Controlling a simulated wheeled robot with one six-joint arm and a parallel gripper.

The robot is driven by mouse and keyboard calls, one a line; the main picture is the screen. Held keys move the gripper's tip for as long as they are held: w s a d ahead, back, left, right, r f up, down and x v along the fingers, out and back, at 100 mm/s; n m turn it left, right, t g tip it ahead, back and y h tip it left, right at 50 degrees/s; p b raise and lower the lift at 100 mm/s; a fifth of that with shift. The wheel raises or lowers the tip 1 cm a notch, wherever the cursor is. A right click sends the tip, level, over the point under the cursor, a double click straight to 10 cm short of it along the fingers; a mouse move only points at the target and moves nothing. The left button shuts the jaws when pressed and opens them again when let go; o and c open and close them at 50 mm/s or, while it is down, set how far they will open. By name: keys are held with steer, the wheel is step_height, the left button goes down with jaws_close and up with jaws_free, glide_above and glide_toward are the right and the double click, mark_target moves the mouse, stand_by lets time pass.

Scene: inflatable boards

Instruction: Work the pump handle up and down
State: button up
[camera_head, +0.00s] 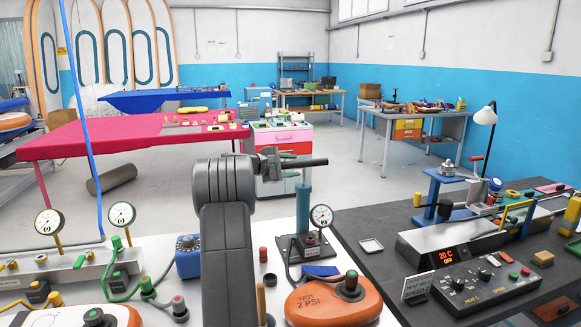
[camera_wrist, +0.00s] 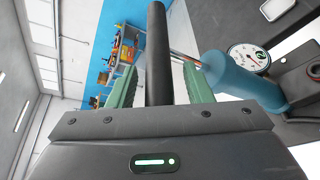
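The pump stands upright on a dark base on the white bench, with a blue-teal cylinder (camera_head: 303,208) and a dark bar handle (camera_head: 305,163) across its top. My gripper (camera_head: 284,158) is at the left part of the handle, at handle height. In the wrist view, the dark handle (camera_wrist: 157,45) runs between the two green fingers of my gripper (camera_wrist: 160,88). A narrow gap shows on each side, so the fingers look open around it. The blue cylinder (camera_wrist: 240,82) and a short shiny rod lie to the right. My arm hides part of the bench.
A gauge (camera_head: 321,215) stands beside the pump cylinder. An orange "TEST 2 PSI" pad (camera_head: 334,302) lies in front. A blue box (camera_head: 188,256) sits left of my arm. A dark bench with a control box (camera_head: 472,287) and a lamp (camera_head: 486,116) are to the right.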

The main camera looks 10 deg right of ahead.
steer(key=shift+a, duration=0.1)
steer(key=b+v, duration=0.1)
steer(key=v, duration=1.2)
steer(key=shift+a+r+b, duration=0.15)
steer(key=shift+a+b, duration=0.1)
steer(key=shift+b, duration=0.15)
steer(key=shift+s, duration=0.1)
steer(key=w+a+f+n+g+h+p, duration=0.3)
steer(key=w+n+g+p, duration=0.15)
steer(key=n+p, duration=0.2)
steer(key=shift+m+g, duration=0.25)
steer(key=shift+m, duration=0.2)
steer(key=d+p, duration=0.2)
steer(key=d, duration=1.1)
steer(key=shift+w+d, duration=0.1)
